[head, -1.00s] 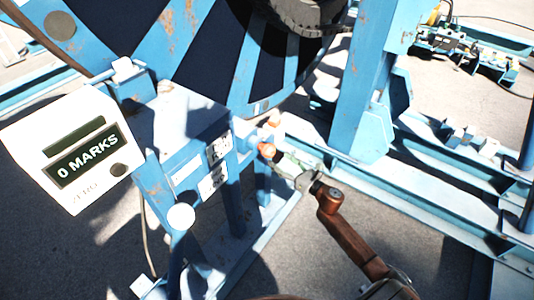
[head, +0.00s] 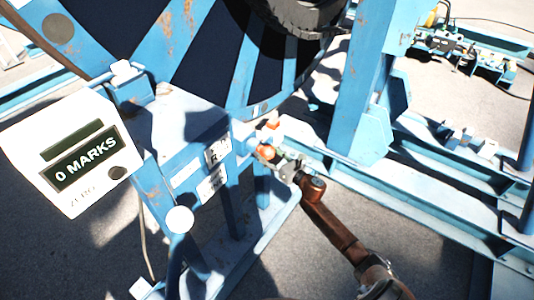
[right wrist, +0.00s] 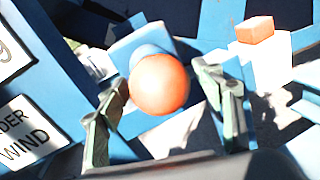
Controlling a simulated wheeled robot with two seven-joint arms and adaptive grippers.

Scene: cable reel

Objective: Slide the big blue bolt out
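The bolt ends in a round orange knob (head: 265,152) beside the blue frame. In the right wrist view the orange knob (right wrist: 159,83) sits in front of a blue block (right wrist: 138,50), and most of the bolt is hidden behind it. My right gripper (head: 284,164) is just right of the knob. My left gripper is not in view.
A blue cable reel (head: 225,60) stands behind the frame. A white counter box (head: 65,150) reading "0 MARKS" is at the left. A white ball knob (head: 180,220) stands in front. An orange block (right wrist: 255,29) lies beyond the right finger. Blue rails (head: 420,190) run along the right.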

